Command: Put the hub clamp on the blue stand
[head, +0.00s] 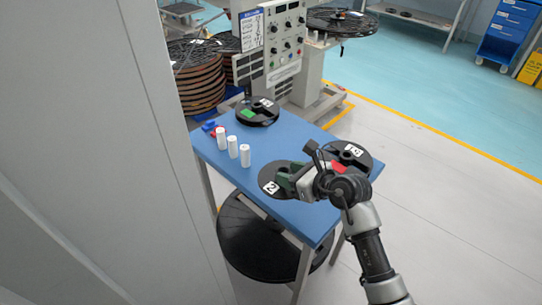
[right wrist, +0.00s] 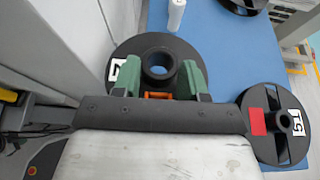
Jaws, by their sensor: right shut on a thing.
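A round black disc with a raised ring-shaped hub and a white label, which I take to be the hub clamp (head: 268,177), is at the near left part of the blue-topped stand (head: 268,149). In the right wrist view its hub (right wrist: 160,65) sits between the green fingers of my right gripper (right wrist: 163,78). My right gripper (head: 291,181) is shut on it from above. Whether the disc touches the blue top is hidden. A small orange piece (right wrist: 158,95) shows by the palm; I cannot tell what it belongs to. My left gripper is not in view.
Similar black discs lie at the back (head: 258,112) and right (head: 361,158) of the blue top. Several white cylinders (head: 233,147) and small blue and red pieces (head: 208,126) stand on its left. A pale panel (head: 90,150) fills the left. A large black reel (head: 250,245) is underneath.

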